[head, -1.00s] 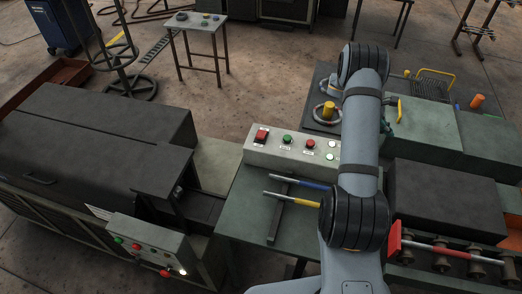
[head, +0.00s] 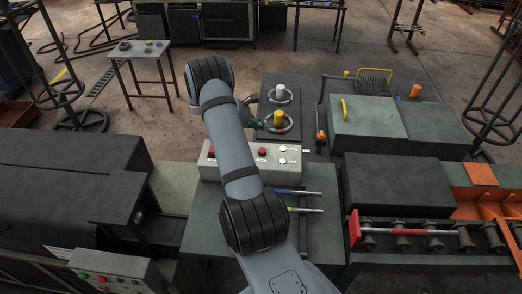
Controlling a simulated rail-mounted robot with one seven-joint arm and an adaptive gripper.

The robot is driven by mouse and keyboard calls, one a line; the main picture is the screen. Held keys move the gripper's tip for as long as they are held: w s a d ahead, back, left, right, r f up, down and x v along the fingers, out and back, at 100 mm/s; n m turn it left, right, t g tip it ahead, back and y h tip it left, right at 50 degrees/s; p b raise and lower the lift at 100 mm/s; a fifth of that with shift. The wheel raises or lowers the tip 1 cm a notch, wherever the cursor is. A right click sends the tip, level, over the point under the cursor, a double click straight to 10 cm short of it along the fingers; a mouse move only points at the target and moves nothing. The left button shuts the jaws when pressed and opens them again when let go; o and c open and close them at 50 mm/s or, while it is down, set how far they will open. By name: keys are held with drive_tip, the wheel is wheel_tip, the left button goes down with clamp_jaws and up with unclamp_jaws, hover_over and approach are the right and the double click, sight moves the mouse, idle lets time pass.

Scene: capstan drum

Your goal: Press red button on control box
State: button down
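The pale control box (head: 208,172) stands on the green bench, left of centre. My arm crosses over it and hides part of its face. A round red button (head: 262,151) shows just right of my arm. Two lit buttons (head: 283,155) are to its right. A red edge of another control (head: 211,152) shows left of my arm. My gripper (head: 260,123) is mostly hidden beyond the arm, behind the box and near a yellow post (head: 279,118). It looks apart from the buttons; its fingers are too small and covered to read.
A second control box (head: 115,268) with red and green buttons is at lower left. A red-and-white bar (head: 400,231) lies over rollers at right. Dark machine covers flank the bench.

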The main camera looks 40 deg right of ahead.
sight(261, 151)
drive_tip(key=shift+f+b, duration=3.7)
drive_tip(key=shift+f, duration=1.15)
drive_tip(key=shift+f+b, duration=0.5)
drive_tip(key=shift+b, duration=0.15)
drive_tip(key=shift+r, duration=0.1)
drive_tip(key=shift+r+p, duration=0.8)
drive_tip(key=shift+r, duration=0.05)
wheel_tip(261, 151, up, 5)
drive_tip(key=p, duration=0.4)
